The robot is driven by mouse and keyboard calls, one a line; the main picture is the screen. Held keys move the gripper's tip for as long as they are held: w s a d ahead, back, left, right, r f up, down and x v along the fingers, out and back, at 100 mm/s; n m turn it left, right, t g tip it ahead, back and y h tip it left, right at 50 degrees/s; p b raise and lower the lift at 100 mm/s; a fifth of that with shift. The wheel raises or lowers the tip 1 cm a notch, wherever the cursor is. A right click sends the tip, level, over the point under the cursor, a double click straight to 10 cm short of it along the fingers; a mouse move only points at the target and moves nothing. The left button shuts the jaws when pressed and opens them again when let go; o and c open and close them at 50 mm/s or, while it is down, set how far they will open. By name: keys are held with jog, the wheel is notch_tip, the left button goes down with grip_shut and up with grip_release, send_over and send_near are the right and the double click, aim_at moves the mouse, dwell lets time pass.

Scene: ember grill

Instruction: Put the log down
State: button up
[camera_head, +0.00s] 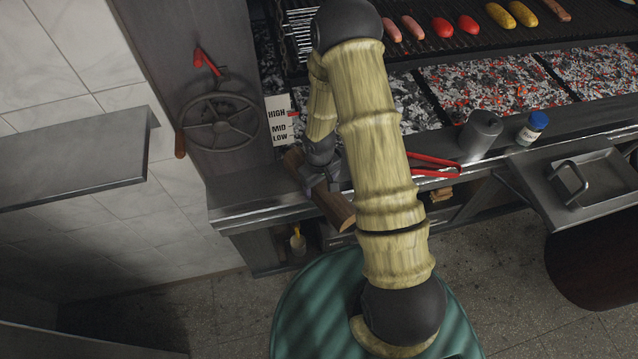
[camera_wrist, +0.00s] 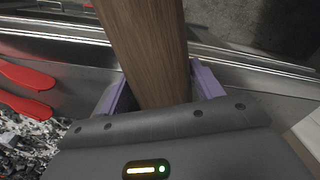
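A brown wooden log (camera_head: 334,207) is held at the end of my arm, over the front ledge of the grill. One end of the log sticks out past the ledge's front edge. In the wrist view, the log (camera_wrist: 146,45) runs up and away between the purple fingers of my gripper (camera_wrist: 158,92), with a finger on each side. My gripper (camera_head: 320,180) is shut on the log near its middle. Part of the log and the ledge under it are hidden by my arm, so I cannot tell whether the log touches the ledge.
Glowing coals (camera_head: 490,85) lie behind, under a grate with sausages and vegetables. A handwheel (camera_head: 220,121) is at left.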

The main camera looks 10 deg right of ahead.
jog(key=shift+o, duration=0.5)
jog(key=shift+d, duration=0.1)
jog(key=shift+r, duration=0.2)
notch_tip(320, 180, up, 12)
jog(key=shift+f, duration=0.1)
dwell(0.5)
